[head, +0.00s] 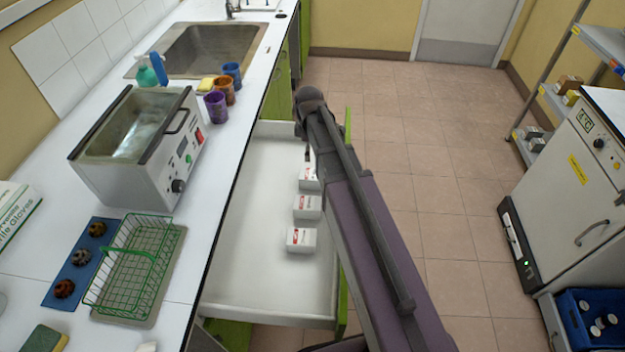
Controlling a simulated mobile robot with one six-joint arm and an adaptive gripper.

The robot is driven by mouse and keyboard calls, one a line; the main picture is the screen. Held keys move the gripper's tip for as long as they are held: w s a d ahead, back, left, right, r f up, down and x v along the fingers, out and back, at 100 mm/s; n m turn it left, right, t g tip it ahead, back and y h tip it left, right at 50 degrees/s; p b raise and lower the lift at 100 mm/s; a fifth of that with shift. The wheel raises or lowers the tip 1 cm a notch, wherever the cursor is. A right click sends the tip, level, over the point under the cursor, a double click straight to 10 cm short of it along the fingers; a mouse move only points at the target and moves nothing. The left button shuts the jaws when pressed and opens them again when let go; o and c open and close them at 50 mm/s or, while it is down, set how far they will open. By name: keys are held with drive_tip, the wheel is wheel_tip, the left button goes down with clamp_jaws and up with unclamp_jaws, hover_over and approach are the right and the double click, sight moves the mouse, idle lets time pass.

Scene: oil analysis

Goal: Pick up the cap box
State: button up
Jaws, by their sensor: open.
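The print is too small to tell which is the cap box. My arm reaches over the drawer's right side and partly covers the far box.
The counter left of the drawer holds a water bath (140,150), a green wire basket (130,275), several cups near the sink (205,50) and a blue mat (72,270). A white cabinet (585,180) and blue crate (575,325) stand right. The drawer's left part and middle floor are clear.

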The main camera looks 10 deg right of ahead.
sight(309, 173)
drive_tip(key=shift+f+b, duration=3.85)
drive_tip(key=shift+f, duration=0.25)
drive_tip(key=shift+w+a+f+b, duration=0.1)
drive_tip(key=shift+w+f+b, duration=0.05)
drive_tip(key=shift+f+b, duration=2.5)
drive_tip(key=shift+r, duration=0.1)
drive_tip(key=shift+c, duration=0.2)
drive_tip(key=c, duration=0.9)
